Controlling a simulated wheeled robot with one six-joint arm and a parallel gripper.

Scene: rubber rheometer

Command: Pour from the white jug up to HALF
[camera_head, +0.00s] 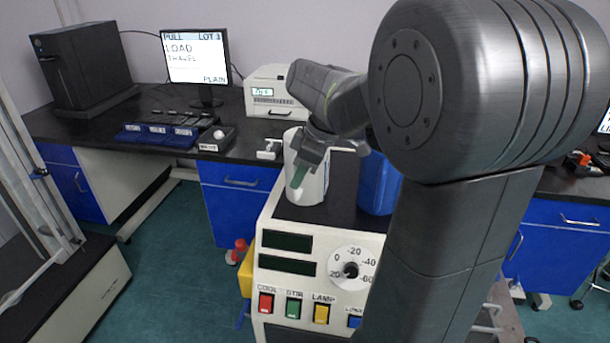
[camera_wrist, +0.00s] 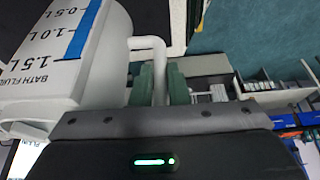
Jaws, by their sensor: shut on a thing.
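The white jug (camera_head: 314,184) is upright at the left of the black top of the bath unit (camera_head: 336,214); I cannot tell whether it touches that top. In the wrist view the jug (camera_wrist: 105,55) shows "BATH FLUID", a litre scale and a blue strip. My gripper (camera_head: 300,172) is at the jug's near side. In the wrist view its green fingers (camera_wrist: 162,85) are shut on the jug's handle (camera_wrist: 150,44). A blue container (camera_head: 377,186) stands to the right, partly hidden by my arm. No HALF mark can be made out.
The bath unit has a dial (camera_head: 351,270) and coloured switches on its front. Behind, a black bench carries a monitor (camera_head: 197,57), blue trays (camera_head: 157,133) and a white instrument (camera_head: 268,92). A yellow thing (camera_head: 245,273) is beside the unit. My arm hides the right side.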

